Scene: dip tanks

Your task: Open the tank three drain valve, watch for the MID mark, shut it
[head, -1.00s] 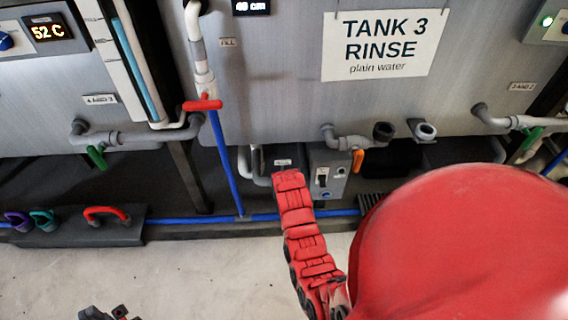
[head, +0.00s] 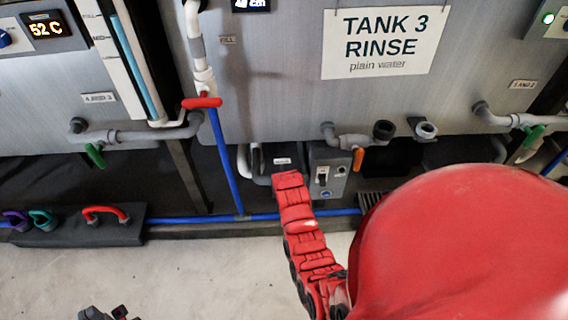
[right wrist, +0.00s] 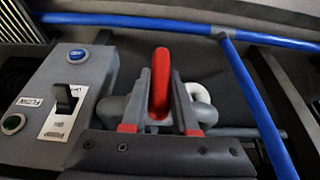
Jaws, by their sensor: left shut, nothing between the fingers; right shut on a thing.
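In the right wrist view my right gripper (right wrist: 160,130) is shut around a red valve handle (right wrist: 160,82) beside a grey switch box. A pale pipe curves behind the handle. In the head view my red right arm covers its fingers and this handle. The tank three wall (head: 470,70) carries the sign "TANK 3 RINSE" (head: 386,42). A level display (head: 250,5) is cut off at the top edge; its digits are hard to read. My left gripper (head: 118,312) is shut and empty at the bottom left edge.
The switch box (head: 328,178) stands right of my right wrist. An orange lever (head: 358,159) hangs from a pipe nearby. A red-handled valve (head: 202,102) sits on the fill pipe. A sight tube (head: 135,60) with blue liquid is upper left.

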